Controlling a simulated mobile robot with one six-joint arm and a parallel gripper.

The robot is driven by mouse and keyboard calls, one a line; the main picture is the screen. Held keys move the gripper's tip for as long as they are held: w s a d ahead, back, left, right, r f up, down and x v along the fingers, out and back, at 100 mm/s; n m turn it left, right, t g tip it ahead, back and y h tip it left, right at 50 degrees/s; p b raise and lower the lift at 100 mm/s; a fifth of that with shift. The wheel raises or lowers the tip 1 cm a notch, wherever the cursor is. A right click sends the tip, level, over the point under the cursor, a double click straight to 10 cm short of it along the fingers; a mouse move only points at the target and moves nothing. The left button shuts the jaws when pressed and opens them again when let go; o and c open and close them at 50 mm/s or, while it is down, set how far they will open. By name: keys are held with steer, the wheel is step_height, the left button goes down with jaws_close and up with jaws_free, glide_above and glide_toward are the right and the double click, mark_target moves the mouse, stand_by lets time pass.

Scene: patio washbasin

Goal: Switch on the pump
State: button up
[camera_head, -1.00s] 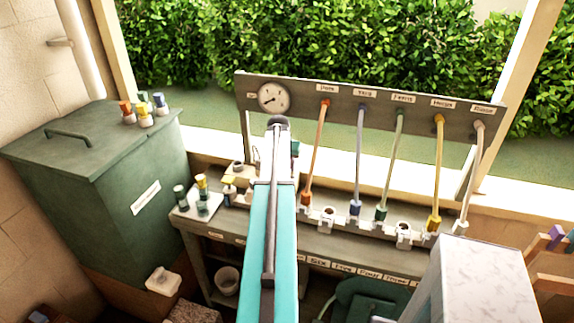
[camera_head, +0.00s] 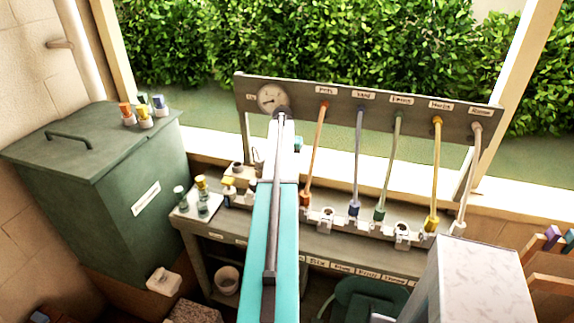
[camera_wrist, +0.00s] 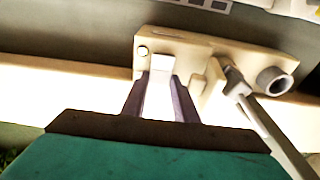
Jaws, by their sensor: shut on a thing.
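In the wrist view, my gripper (camera_wrist: 160,80) has its two dark fingers closed on a small white piece (camera_wrist: 158,102) at a cream block, which looks like the pump's housing (camera_wrist: 205,52). The white piece looks like a switch or lever. The housing has a round screw head at one end, a grey pipe stub (camera_wrist: 272,80) at the other and a grey rod beside it. In the head view, my own arm hides the gripper and the held piece. A cream fitting (camera_head: 237,169) with a round opening shows left of my arm on the bench.
Several coloured hoses hang from the panel to bench sockets. Small bottles (camera_head: 202,190) stand left, beside a green lidded bin (camera_head: 130,190). A pale box (camera_head: 485,285) blocks the front right.

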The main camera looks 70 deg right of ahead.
steer(key=o, duration=0.8)
steer(key=shift+r, duration=0.15)
steer(key=shift+s+a+r+b, duration=0.15)
steer(key=shift+r+b, duration=0.3)
steer(key=shift+r, duration=0.75)
steer(key=shift+w+a+r+b, duration=0.1)
steer(key=shift+a+r+b, duration=0.3)
steer(key=shift+r, duration=0.8)
steer(key=shift+s+a+r+b, duration=0.1)
steer(key=shift+r+b, duration=0.4)
steer(key=shift+r, duration=0.7)
